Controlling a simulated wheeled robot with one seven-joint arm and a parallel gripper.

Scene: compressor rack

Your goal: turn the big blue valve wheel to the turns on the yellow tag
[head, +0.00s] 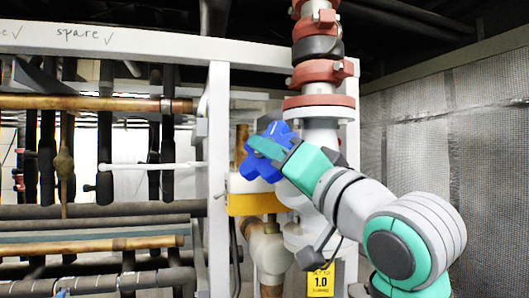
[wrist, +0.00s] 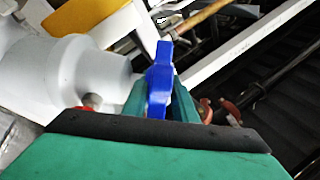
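The big blue valve wheel (head: 253,166) has rounded lobes and sits on the front of the pale vertical pipe's valve. My gripper (head: 268,148) reaches it from the right, with a teal finger across its upper part. In the wrist view, part of the blue wheel (wrist: 159,78) stands edge-on between the two teal fingers (wrist: 159,104), with no clear gap on either side. My gripper hides part of the wheel.
A yellow-and-white box (head: 255,204) sits just below the wheel. A white frame post (head: 219,150) stands to its left, with copper and black pipes (head: 95,103) beyond. Red flanges (head: 318,101) are above. A silvery panel wall (head: 440,130) is at right.

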